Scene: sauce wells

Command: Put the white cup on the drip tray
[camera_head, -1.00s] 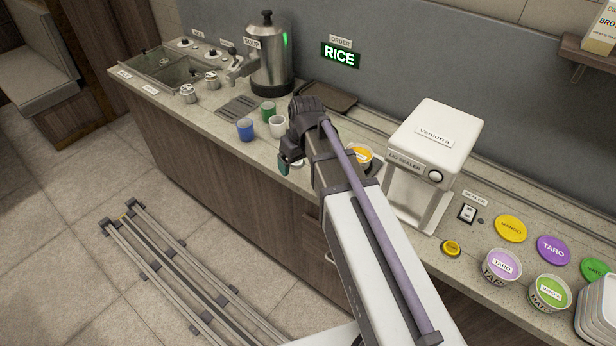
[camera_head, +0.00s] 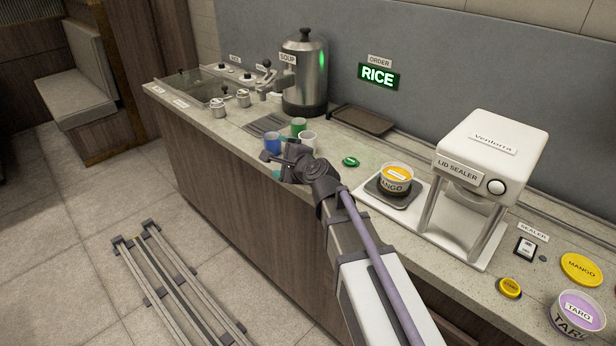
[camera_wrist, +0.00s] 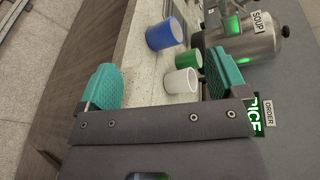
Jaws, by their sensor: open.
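The white cup (camera_head: 309,140) stands upright on the counter, just behind my gripper. The drip tray (camera_head: 264,125) is the dark slatted plate below the soup urn's tap, behind and left of the cup. My gripper (camera_head: 286,163) is over the counter's front edge, in front of the cups, and holds nothing. In the wrist view my gripper (camera_wrist: 161,82) has its teal fingers wide apart. The white cup (camera_wrist: 181,81) appears between them, nearer the right finger, and seems to be beyond their tips. Part of the cup's lower side is hidden by my gripper in the head view.
A blue cup (camera_head: 272,145) and a green cup (camera_head: 298,126) stand close to the white cup. The soup urn (camera_head: 305,75) is behind them.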

